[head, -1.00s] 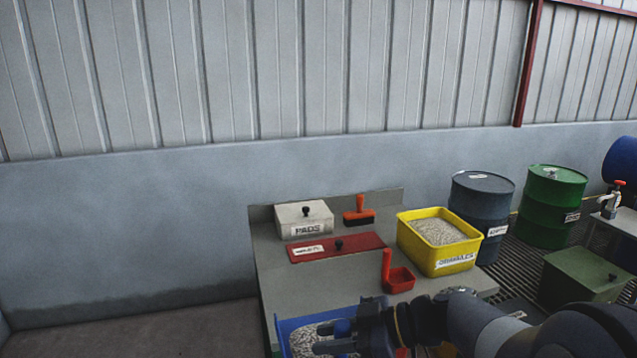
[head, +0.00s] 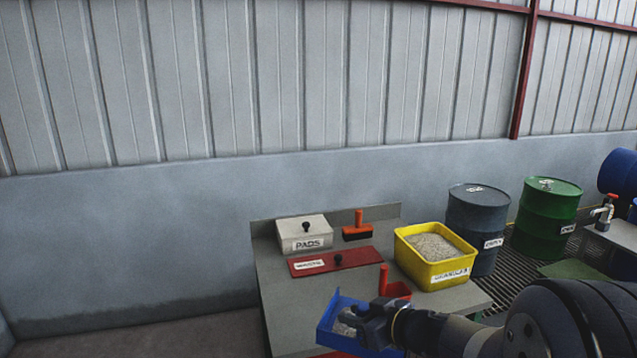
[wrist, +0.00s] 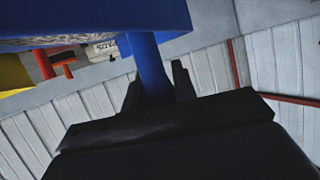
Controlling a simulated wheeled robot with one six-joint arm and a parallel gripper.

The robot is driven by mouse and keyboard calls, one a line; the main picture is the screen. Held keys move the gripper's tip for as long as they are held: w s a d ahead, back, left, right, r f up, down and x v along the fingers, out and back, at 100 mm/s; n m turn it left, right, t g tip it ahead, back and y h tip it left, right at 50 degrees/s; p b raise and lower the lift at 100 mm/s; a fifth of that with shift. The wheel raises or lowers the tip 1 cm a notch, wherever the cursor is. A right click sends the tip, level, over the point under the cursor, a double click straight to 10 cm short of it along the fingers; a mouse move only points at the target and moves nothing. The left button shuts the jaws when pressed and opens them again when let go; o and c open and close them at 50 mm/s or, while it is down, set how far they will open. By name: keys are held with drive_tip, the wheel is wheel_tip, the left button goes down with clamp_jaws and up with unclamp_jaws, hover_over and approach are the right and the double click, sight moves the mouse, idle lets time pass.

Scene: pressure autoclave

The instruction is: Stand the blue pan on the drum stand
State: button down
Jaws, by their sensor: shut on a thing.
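The blue pan (head: 328,322) is at the lower middle of the head view, over the bench's front part, with grey granules showing inside. My gripper (head: 368,318) is shut on the pan and covers part of it. In the wrist view the pan (wrist: 100,22) fills the top, and its blue handle (wrist: 150,65) runs down between the fingers (wrist: 155,92). The drum stand seems to be the grey-topped stand (head: 612,236) at the right edge, by a red-handled tap and a blue drum lying on its side (head: 620,172). My arm hides the area below it.
The grey bench (head: 285,292) holds a PADS box (head: 303,236), red lid (head: 328,262), orange-handled brush (head: 358,230), red scoop (head: 396,289) and yellow granules tub (head: 432,267). A grey drum (head: 476,228) and green drum (head: 545,215) stand behind on grating.

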drive_tip(key=d+f+m+t+h, duration=0.1)
drive_tip(key=d, duration=0.1)
drive_tip(key=w+d+f+m+t+h+p, duration=0.1)
drive_tip(key=d+f+m+h, duration=0.1)
drive_tip(key=w+d+f+m+h+p, duration=0.1)
drive_tip(key=d, duration=0.1)
drive_tip(key=shift+d+f+t+h, duration=0.15)
drive_tip(key=shift+d+t+h, duration=0.15)
drive_tip(key=shift+d+t, duration=0.1)
drive_tip(key=shift+d+f+m+h+p, duration=0.3)
drive_tip(key=shift+d+f+m, duration=0.1)
drive_tip(key=shift+d+m, duration=0.1)
drive_tip(key=shift+d, duration=0.1)
